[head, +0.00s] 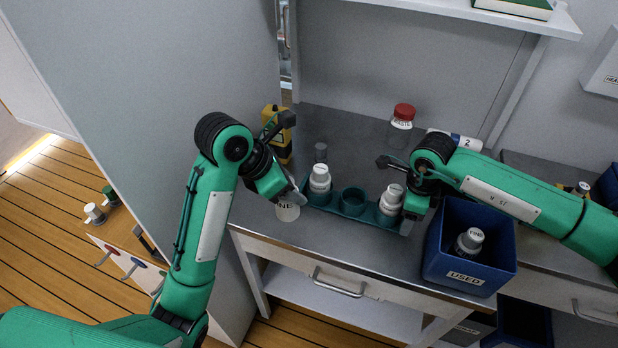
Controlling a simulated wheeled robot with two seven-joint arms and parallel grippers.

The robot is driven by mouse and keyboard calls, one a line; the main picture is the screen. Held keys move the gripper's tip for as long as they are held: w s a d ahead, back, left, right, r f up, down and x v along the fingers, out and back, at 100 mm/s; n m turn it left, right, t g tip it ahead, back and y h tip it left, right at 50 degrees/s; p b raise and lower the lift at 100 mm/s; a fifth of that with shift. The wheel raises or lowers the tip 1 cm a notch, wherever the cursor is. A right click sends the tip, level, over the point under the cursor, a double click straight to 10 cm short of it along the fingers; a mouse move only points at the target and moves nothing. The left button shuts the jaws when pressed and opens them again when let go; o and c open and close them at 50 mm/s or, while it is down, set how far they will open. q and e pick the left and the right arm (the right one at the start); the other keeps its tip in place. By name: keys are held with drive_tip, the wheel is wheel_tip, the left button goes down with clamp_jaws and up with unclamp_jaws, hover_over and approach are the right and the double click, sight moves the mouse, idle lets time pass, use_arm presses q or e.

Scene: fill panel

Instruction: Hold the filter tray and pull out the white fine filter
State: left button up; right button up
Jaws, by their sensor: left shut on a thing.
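The green filter tray (352,207) lies on the grey counter near its front edge. White-capped filters stand in its left (320,180) and right (391,200) sockets; its middle socket looks empty. My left gripper (290,196) is shut on a white filter (288,211), partly lettered "INE", left of the tray and apart from its sockets. The gripper covers its top. I cannot tell whether it touches the counter. My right gripper (409,222) is at the tray's right end; its fingertips are mostly hidden, so its grip is unclear.
A blue bin (466,280) labelled "USED" stands right of the tray, with a "FINE" filter (469,241) inside. A red-lidded jar (402,122), a yellow device (279,135) and a small grey cylinder (321,152) stand behind the tray. A cabinet wall closes the left side.

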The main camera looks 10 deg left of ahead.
idle(0.3)
drive_tip(key=o, duration=1.1)
drive_tip(key=shift+o, duration=0.2)
drive_tip(key=shift+r, duration=0.1)
wheel_tip(320, 180, up, 12)
